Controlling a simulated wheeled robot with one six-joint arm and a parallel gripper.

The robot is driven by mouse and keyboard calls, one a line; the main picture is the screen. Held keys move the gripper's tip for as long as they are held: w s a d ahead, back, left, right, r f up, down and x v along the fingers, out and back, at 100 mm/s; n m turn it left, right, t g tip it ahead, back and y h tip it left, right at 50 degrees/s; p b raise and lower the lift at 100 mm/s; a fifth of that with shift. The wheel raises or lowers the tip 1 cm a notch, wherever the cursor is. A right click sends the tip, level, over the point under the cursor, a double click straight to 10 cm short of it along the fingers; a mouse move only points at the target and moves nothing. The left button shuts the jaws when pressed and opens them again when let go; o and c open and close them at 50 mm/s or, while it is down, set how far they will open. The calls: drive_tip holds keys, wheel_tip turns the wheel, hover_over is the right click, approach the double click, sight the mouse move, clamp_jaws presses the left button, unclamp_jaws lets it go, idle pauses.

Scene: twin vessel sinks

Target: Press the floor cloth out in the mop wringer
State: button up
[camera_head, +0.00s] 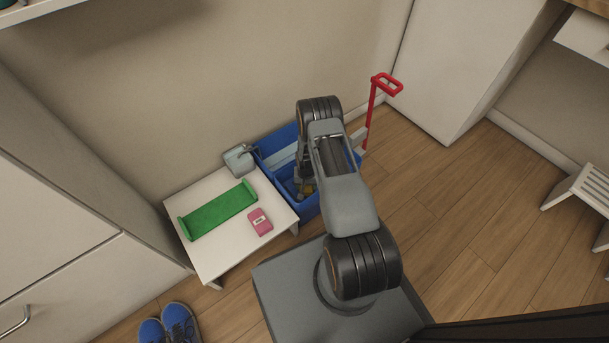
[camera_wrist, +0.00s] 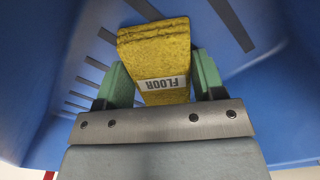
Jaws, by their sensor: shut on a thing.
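The yellow floor cloth (camera_wrist: 153,50), folded and labelled FLOOR, is held between the green fingers of my gripper (camera_wrist: 161,82). In the wrist view it is surrounded by blue walls with dark slots, the inside of the mop wringer (camera_wrist: 65,60). A bit of yellow also shows low in the blue bucket in the head view, where my arm hides most of it. The mop wringer and its blue bucket (camera_head: 277,143) stand on the floor against the wall. The wringer's red handle (camera_head: 371,115) stands up at the right. I cannot tell whether the cloth touches the wringer.
A low white table (camera_head: 215,255) left of the bucket holds a green tray (camera_head: 218,211), a pink packet (camera_head: 259,222) and a grey box (camera_head: 239,160). Blue shoes (camera_head: 168,325) lie in front. A white slatted stool (camera_head: 590,187) is at right. The floor between is clear.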

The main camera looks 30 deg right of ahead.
drive_tip(key=shift+s+a, duration=0.2)
drive_tip(key=shift+a, duration=0.3)
wheel_tip(320, 180, up, 2)
drive_tip(key=shift+r+p, duration=0.1)
drive_tip(key=shift+p, duration=0.3)
drive_tip(key=shift+r+p, duration=2.05)
drive_tip(key=shift+r, duration=0.85)
drive_tip(key=shift+w+r, duration=0.1)
drive_tip(key=shift+r, duration=0.1)
